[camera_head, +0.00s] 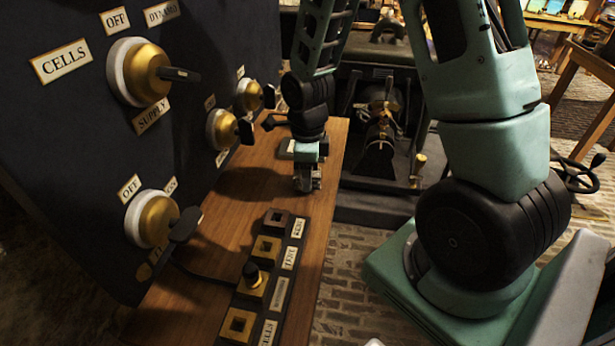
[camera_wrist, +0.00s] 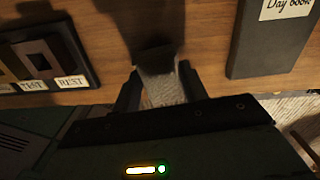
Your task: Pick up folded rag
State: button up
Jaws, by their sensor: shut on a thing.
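My gripper (camera_head: 306,184) points down over the wooden bench (camera_head: 236,208), near its right edge. In the wrist view my gripper (camera_wrist: 158,88) has its two dark fingers on either side of the pale grey folded rag (camera_wrist: 163,90), shut on it. The rag's far part lies in dark shadow. In the head view the rag is mostly hidden by the gripper. I cannot tell whether the rag is clear of the bench top.
A black strip with labelled square sockets (camera_head: 268,249) lies on the bench in front of my gripper. A dark Day Book (camera_wrist: 268,45) lies beside the rag. A dark panel with brass switches (camera_head: 145,72) stands at the left. A machine (camera_head: 378,130) stands beyond the bench.

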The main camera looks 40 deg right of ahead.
notch_tip(320, 180, up, 17)
jog(key=shift+f, duration=0.15)
dwell(0.4)
jog(key=shift+o, duration=0.9)
jog(key=shift+c, duration=0.4)
